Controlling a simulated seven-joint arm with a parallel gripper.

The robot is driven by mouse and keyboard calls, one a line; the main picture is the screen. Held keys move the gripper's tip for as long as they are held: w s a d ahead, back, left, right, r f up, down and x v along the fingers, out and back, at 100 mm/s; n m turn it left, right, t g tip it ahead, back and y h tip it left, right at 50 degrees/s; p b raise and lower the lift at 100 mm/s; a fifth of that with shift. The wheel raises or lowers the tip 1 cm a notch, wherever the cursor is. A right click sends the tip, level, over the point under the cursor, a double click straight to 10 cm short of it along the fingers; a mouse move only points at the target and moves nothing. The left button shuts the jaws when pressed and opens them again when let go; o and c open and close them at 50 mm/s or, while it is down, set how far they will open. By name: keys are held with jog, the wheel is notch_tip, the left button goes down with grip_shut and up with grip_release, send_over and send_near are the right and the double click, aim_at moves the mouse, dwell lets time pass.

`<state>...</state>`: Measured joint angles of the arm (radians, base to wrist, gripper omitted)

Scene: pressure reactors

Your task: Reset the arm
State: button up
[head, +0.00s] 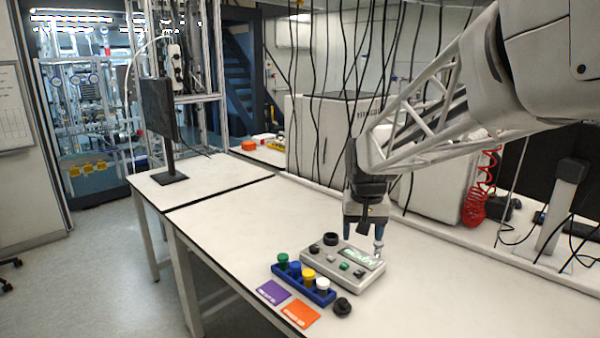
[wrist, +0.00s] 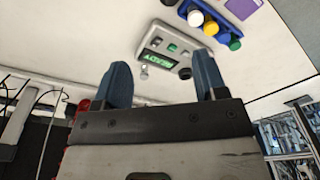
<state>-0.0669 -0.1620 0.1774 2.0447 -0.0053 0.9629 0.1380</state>
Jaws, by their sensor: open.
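My gripper (head: 366,228) is above the far edge of a grey control box (head: 343,268) on the white table. In the wrist view its two blue-grey fingers (wrist: 163,84) stand apart with nothing between them. The box carries a lit green display (wrist: 159,63), several buttons and a black round part (head: 331,239). In the head view, a small metal piece (head: 379,240) stands beside the gripper at the box's right end. Whether the fingers touch the box cannot be told.
A blue rack (head: 287,277) with green, blue, yellow and white capped vials stands in front of the box. A purple card (head: 273,292), an orange card (head: 299,314) and a black knob (head: 342,306) lie near it. A monitor (head: 158,115) stands at left.

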jog(key=s+d+f, duration=0.1)
jog(key=s+d, duration=0.1)
jog(key=s, duration=1.3)
jog(key=s+d+f+t, duration=0.1)
jog(key=s+d+f, duration=0.1)
jog(key=s, duration=1.2)
jog(key=shift+s+d+n, duration=0.15)
jog(key=shift+s+n, duration=0.15)
jog(key=shift+s, duration=0.1)
